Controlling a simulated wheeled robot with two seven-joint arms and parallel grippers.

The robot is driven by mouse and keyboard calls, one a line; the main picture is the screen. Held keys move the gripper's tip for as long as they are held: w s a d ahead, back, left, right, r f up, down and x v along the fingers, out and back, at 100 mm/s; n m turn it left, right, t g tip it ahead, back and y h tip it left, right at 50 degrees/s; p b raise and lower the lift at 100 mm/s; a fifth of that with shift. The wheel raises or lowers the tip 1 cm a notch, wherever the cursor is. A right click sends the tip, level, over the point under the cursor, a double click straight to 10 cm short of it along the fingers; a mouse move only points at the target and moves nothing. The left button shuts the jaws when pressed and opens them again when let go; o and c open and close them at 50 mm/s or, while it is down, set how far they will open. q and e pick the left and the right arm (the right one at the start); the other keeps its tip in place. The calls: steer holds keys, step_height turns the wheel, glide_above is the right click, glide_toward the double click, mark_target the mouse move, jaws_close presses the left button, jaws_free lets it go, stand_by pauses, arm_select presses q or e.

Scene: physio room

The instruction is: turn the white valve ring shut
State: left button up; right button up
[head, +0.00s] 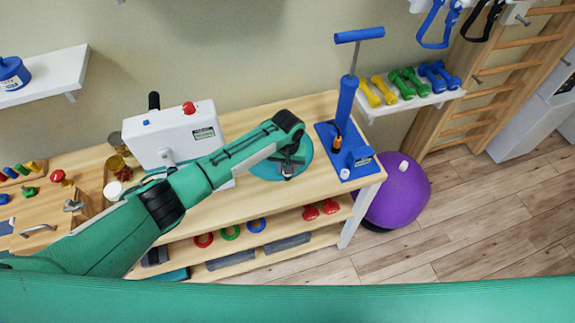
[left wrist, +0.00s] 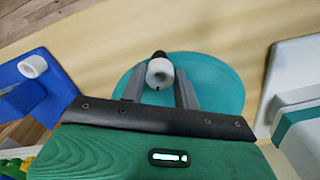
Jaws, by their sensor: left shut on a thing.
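The white valve ring (left wrist: 160,72) shows in the left wrist view, with a dark stem end behind it. It sits over a round teal cushion (left wrist: 222,85), which also lies on the wooden bench in the head view (head: 264,172). My left gripper (left wrist: 161,85) has one finger on each side of the ring and is shut on it. In the head view my left gripper (head: 289,168) is over the cushion, and its wrist and fingers mostly hide the ring. My right gripper is not in view.
A blue pump (head: 346,105) stands right of the cushion on a blue base with a white round piece (head: 345,173). A white box with a red knob (head: 158,135) stands left, partly behind my arm. A purple ball (head: 405,195) is beyond the bench (head: 225,202) at right.

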arm_select(q)
steer(key=shift+m+p, duration=0.3)
steer(key=shift+m, duration=1.6)
steer(key=o, duration=1)
